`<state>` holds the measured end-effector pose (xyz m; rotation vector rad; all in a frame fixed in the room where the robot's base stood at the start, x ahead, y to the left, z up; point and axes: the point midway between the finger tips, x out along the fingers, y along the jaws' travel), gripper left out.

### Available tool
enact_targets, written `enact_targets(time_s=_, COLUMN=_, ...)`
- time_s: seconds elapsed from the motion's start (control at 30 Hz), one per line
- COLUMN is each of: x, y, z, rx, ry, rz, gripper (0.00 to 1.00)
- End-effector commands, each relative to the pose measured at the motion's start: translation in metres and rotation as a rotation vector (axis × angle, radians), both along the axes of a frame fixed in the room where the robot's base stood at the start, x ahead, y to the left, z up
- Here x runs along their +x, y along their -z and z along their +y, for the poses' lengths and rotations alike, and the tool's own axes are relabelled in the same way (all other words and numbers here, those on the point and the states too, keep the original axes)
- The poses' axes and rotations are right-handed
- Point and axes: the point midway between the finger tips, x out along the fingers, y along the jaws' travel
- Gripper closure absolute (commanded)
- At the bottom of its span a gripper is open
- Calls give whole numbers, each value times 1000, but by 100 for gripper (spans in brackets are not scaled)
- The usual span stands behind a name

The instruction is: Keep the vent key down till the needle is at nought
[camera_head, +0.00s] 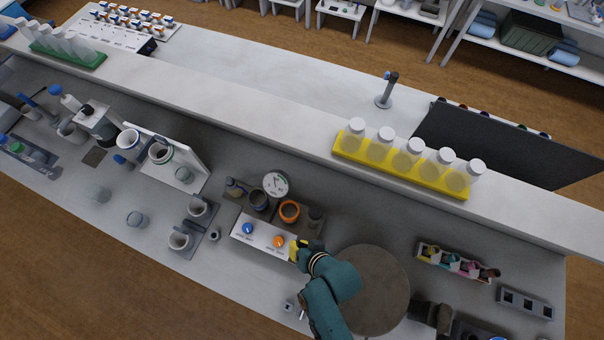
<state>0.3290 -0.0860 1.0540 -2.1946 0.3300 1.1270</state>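The soil analyser (262,237) stands on the bench, with a white front panel that bears a blue knob (248,228) and an orange knob (278,241). A round white dial (275,184) stands upright behind it. Its dark needle is too small to read. My gripper (299,249) is at the right end of the panel, just right of the orange knob. A yellow patch (294,250) shows at its tip; I cannot tell whether it is part of the gripper or of a key. The vent key is not clearly seen, and the fingers are too small and covered to judge.
A dark cup (258,200) and an orange-rimmed cup (289,211) sit behind the panel. A round brown plate (380,288) lies right of my arm. A yellow rack (400,175) of jars stands on the raised shelf.

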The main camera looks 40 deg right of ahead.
Motion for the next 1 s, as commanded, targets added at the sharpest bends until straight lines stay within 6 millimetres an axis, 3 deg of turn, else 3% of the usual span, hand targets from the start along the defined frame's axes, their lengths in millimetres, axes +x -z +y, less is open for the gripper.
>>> enact_targets(time_s=0.27, x=0, y=14, z=0, rx=-1, ry=0, rz=-1, gripper=100)
enact_targets(time_s=0.6, x=0, y=64, z=0, rx=-1, ry=0, rz=-1, gripper=100)
enact_targets(time_s=0.8, x=1, y=84, z=0, rx=0, ry=0, rz=-1, gripper=100)
enact_targets(time_s=1.0, x=1, y=88, z=0, rx=0, ry=-1, rz=-1, gripper=100)
